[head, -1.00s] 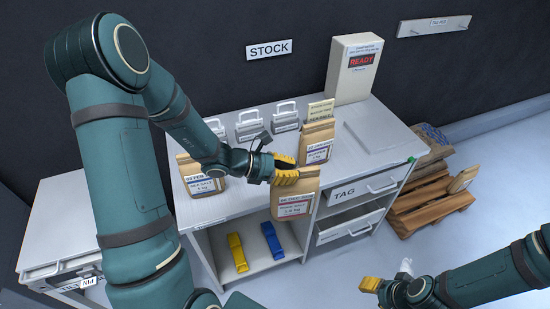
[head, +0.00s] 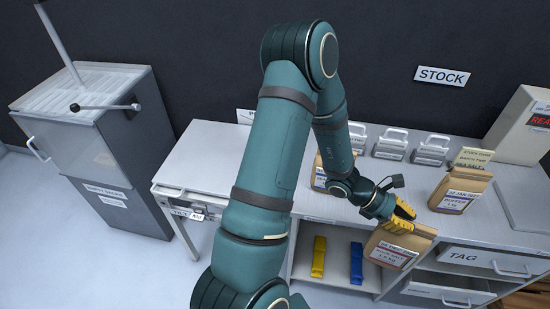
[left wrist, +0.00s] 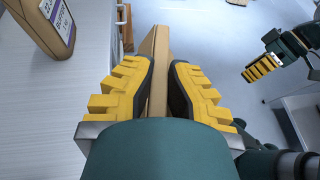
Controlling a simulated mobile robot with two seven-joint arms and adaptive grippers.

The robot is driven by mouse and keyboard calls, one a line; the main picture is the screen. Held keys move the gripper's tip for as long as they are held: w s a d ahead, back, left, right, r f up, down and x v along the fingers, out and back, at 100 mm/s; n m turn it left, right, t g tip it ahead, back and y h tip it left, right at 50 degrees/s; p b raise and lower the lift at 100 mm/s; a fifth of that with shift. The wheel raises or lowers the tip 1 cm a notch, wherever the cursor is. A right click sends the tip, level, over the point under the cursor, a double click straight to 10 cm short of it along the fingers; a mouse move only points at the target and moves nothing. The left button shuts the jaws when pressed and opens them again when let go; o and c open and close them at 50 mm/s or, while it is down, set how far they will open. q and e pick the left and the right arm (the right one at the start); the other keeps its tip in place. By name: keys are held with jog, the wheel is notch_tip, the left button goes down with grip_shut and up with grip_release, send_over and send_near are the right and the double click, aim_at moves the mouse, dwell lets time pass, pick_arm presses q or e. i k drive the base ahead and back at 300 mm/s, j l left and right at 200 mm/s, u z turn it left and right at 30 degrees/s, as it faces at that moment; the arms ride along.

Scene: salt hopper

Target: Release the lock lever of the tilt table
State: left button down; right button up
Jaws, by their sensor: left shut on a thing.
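My left gripper (head: 403,207) is shut on a brown paper bag (head: 412,240) with a red-edged label. It holds the bag by its top at the counter's front edge. In the left wrist view the bag (left wrist: 158,62) stands between the yellow fingers. My right gripper (left wrist: 263,67) shows only in the left wrist view, at upper right; its opening is unclear. A lever (head: 105,107) with a dark ball end lies across the top of a grey cabinet (head: 75,150) at far left; I cannot tell if it is the lock lever. A small label reading PIN (head: 196,216) hangs at the counter's left end.
Another brown bag (head: 459,190) stands on the counter (head: 215,155), and one is partly hidden behind my left arm. Yellow (head: 318,257) and blue (head: 356,264) clips lie on the shelf below. Drawers (head: 480,262) are at right. Floor is clear between cabinet and counter.

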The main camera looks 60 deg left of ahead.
aim_at(229, 166)
jog(key=k+j+u, duration=0.1)
jog(key=k+j, duration=0.15)
jog(key=k+j+u, duration=0.1)
jog(key=j, duration=0.3)
jog(key=k+j+u, duration=0.1)
jog(key=k+j, duration=0.25)
jog(key=k+j+u, duration=0.15)
jog(key=j, duration=0.25)
jog(key=k+j+u, duration=0.1)
jog(key=k+j, duration=0.15)
jog(key=j, duration=0.15)
